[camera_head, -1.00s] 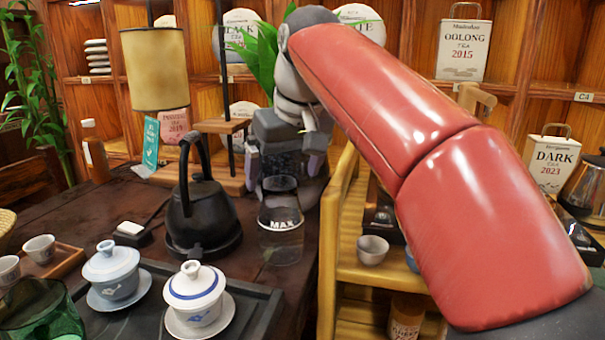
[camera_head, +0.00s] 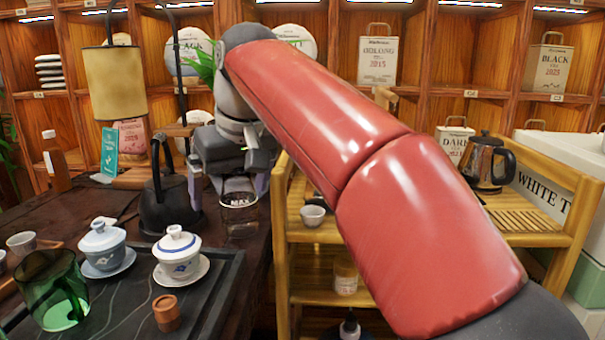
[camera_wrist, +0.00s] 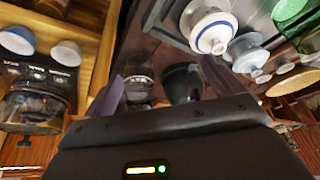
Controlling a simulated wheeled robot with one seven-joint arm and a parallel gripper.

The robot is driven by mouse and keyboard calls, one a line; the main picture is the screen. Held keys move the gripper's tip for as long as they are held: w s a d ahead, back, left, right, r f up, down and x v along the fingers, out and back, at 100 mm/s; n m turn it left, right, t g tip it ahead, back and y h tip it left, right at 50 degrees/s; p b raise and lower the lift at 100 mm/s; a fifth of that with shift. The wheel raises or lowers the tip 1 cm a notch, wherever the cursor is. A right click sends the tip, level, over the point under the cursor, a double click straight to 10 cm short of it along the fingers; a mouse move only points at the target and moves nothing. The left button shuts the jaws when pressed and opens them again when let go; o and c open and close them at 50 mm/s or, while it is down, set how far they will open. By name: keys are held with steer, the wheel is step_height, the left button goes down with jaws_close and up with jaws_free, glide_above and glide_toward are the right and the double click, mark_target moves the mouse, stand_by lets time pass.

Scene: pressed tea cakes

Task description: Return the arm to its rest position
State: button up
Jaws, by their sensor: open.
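My arm, with red covers, reaches forward over the right part of the table in the head view. My gripper (camera_head: 229,190) is open, with its fingers apart. It looks empty. In the head view it overlaps the clear glass marked MAX (camera_head: 241,228); the exact gap between them I cannot tell. A black kettle (camera_head: 172,205) stands just left of it on the dark table. In the wrist view my gripper (camera_wrist: 163,85) has its two fingers spread, with the clear glass (camera_wrist: 138,90) and the kettle (camera_wrist: 182,84) seen between them, farther off.
A lamp (camera_head: 114,82) stands behind the kettle. A wooden shelf cart (camera_head: 530,240), with a glass pot (camera_head: 487,165), is on the right.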

steer(key=s+d+f+m+t+h, duration=0.15)
steer(key=s+d+f, duration=0.3)
steer(key=d, duration=0.45)
steer(key=s+d+f+m, duration=0.3)
steer(key=d+f, duration=0.2)
steer(key=d, duration=0.4)
steer(key=s+d+f+m, duration=0.1)
steer(key=s+d+f, duration=0.3)
steer(key=f, duration=0.3)
steer(key=s+d+f+m+h, duration=0.1)
steer(key=s+d+f+m, duration=0.1)
steer(key=s+d+f, duration=0.2)
step_height(320, 180, down, 3)
steer(key=s, duration=0.3)
steer(key=shift+d+f, duration=0.15)
steer(key=shift+d, duration=0.1)
steer(key=shift+t, duration=0.25)
